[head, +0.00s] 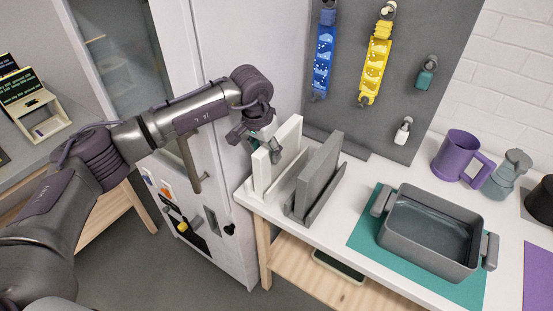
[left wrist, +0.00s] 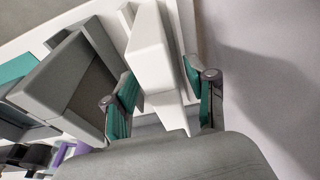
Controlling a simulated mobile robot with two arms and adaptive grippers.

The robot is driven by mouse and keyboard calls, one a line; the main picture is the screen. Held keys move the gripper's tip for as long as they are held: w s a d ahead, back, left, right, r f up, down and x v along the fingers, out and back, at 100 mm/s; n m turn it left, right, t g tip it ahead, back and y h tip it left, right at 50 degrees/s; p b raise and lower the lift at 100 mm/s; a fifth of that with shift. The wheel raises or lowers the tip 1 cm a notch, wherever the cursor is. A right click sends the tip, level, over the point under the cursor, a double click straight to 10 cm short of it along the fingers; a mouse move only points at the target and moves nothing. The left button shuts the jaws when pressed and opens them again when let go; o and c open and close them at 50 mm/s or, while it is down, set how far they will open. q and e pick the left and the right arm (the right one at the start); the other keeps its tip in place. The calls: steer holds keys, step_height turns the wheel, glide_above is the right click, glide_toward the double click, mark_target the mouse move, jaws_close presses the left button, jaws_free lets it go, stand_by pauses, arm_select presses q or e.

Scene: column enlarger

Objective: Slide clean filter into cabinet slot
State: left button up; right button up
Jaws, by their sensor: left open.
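A white panel, which looks like the clean filter (head: 290,138), stands upright in a white holder (head: 285,182) at the left end of the white table. A grey panel, likely the used filter (head: 318,170), stands in a grey holder just right of it. My left gripper (head: 262,143) is open at the top of the white filter. In the left wrist view its teal-padded fingers (left wrist: 162,98) are on either side of the white filter (left wrist: 148,50), apart from it. The tall white cabinet (head: 225,170) stands left of the table; I cannot clearly tell its slot. My right gripper is out of view.
A grey pan (head: 432,258) sits on a teal mat (head: 362,235), with a purple mug (head: 454,154) and a moka pot (head: 508,172) behind. A grey pegboard (head: 340,120) rises behind the filters. The cabinet's handle (head: 188,165) stands out beneath my left arm.

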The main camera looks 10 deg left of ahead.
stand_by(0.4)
arm_select(q)
steer(key=shift+b, duration=0.45)
steer(key=shift+b, duration=0.35)
jaws_close()
stand_by(0.3)
steer(key=shift+r, duration=0.15)
steer(key=shift+w+d+p+v, duration=0.1)
steer(key=shift+w+p+v, duration=0.3)
steer(key=shift+v, duration=0.85)
steer(key=shift+w+d+p+v, duration=0.1)
steer(key=shift+p+v, duration=0.65)
steer(key=shift+v, duration=0.55)
steer(key=shift+w+d+p+v, duration=0.1)
steer(key=shift+w+p+v, duration=0.3)
steer(key=shift+v, duration=0.85)
steer(key=shift+s+r, duration=0.2)
steer(key=shift+f, duration=0.1)
